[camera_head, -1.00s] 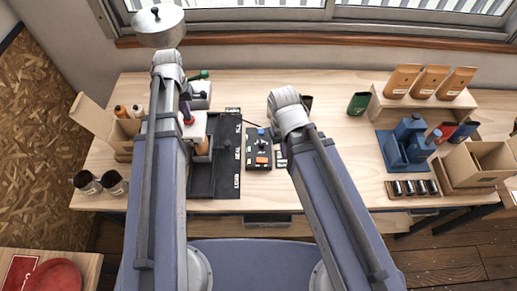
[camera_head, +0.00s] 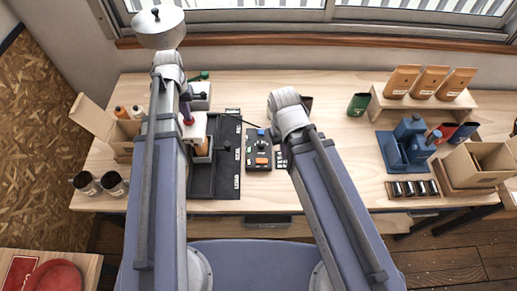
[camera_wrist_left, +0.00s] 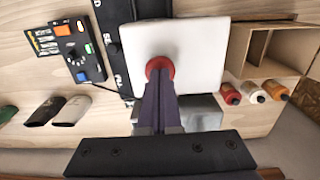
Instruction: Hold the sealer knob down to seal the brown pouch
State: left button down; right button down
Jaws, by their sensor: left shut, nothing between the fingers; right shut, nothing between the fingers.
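The sealer (camera_head: 199,125) is a white block on the left of the table, partly behind my left arm. Its white top (camera_wrist_left: 200,60) fills the middle of the left wrist view. The red knob (camera_wrist_left: 159,66) stands on that top. My left gripper (camera_wrist_left: 160,76) is shut, with its purple fingers end-on at the knob; they appear to touch it. The left gripper also shows in the head view (camera_head: 188,119). The brown pouch (camera_head: 203,147) is at the sealer's front edge, partly hidden by my arm. My right gripper is hidden behind its own arm.
A black tray (camera_head: 228,160) lies right of the sealer. A dark control box (camera_head: 258,158) with an orange button is beside it. Pouches stand on a wooden riser (camera_head: 440,103) at right.

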dwell(0.5)
pick_arm(q)
notch_tip(320, 180, up, 6)
jog(key=p, duration=0.6)
dwell(0.8)
jog(key=s+d+f+m+b, duration=0.2)
jog(key=s+d+f+b, duration=0.5)
jog(key=d+f+b, duration=0.2)
jog(key=s+d+f+m+y+b, duration=0.1)
jog(key=s+d+f+m+b, duration=0.1)
jog(key=s+d+f+b, duration=0.4)
jog(key=d+f+b, duration=0.4)
jog(key=d, duration=0.2)
jog(key=shift+s+d, duration=0.2)
jog(key=shift+s, duration=0.15)
